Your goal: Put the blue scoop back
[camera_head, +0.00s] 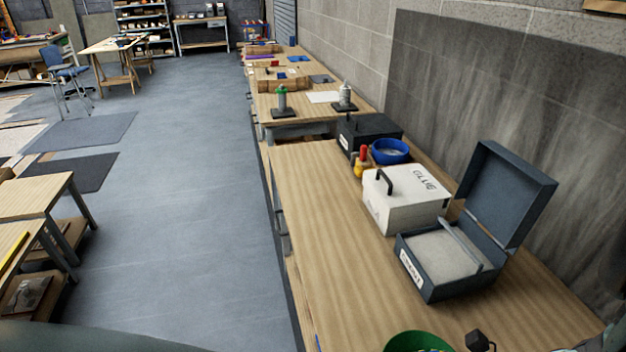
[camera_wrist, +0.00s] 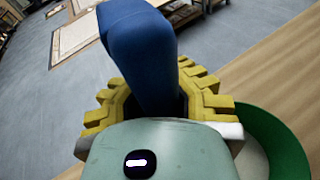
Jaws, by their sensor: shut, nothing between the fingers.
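My gripper (camera_wrist: 160,100) shows in the wrist view with yellow toothed fingers; it is shut with nothing between them. A thick, rounded blue shape (camera_wrist: 140,50), like a handle, rises at the fingers and hides part of them. I cannot tell whether it is the blue scoop. In the head view, an open dark grey box (camera_head: 445,285) with a white label stands on the bench, filled with pale grey material. A thin grey-blue stick (camera_head: 460,243) lies across it. My gripper is not seen in the head view.
A white box marked GLUE (camera_head: 400,205), a blue bowl (camera_head: 391,151) and a black case (camera_head: 368,132) stand farther along the wooden bench (camera_head: 325,220). A green bowl (camera_head: 405,341) is at the near edge and also right in the wrist view (camera_wrist: 285,140). The bench's left side is clear.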

